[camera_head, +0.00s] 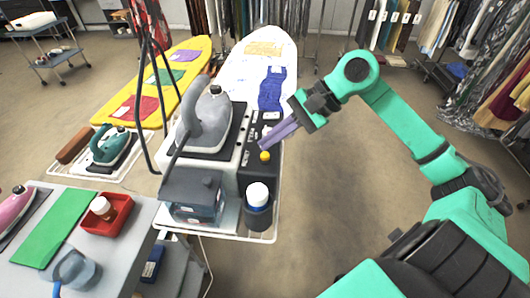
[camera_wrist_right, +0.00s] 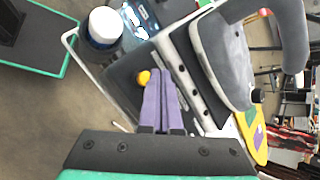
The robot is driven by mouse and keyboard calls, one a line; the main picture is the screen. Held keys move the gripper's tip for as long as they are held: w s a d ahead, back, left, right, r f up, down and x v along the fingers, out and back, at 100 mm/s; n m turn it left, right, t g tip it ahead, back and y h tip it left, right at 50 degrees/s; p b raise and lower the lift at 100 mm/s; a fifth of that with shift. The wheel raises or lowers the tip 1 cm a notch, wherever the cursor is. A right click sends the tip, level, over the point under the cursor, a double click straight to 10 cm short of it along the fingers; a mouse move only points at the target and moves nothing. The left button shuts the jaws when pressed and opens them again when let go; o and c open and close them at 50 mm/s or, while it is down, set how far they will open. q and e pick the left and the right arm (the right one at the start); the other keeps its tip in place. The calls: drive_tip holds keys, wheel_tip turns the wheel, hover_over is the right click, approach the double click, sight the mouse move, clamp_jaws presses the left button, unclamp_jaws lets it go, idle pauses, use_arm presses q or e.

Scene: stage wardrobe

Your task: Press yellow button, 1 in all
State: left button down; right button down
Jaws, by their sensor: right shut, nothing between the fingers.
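A yellow button (camera_head: 265,156) sits on the dark control panel (camera_head: 254,176) at the right side of the steam iron station. It also shows in the right wrist view (camera_wrist_right: 144,77), just beyond and left of my fingertips. My right gripper (camera_head: 264,146), with purple fingers, is shut and empty. Its fingertips are close to the button in the head view; I cannot tell whether they touch it. In the right wrist view the shut fingertips (camera_wrist_right: 158,70) point at the panel beside the button. My left gripper is not in view.
A large grey iron (camera_head: 207,118) stands on the station left of the panel. A white-capped bottle (camera_head: 258,196) stands in a holder below the button. A white ironing board (camera_head: 262,60) lies behind. A grey table (camera_head: 98,250) is at front left. Floor right of the station is clear.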

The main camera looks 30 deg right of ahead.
wheel_tip(320, 180, up, 5)
drive_tip(key=shift+p, duration=1.25)
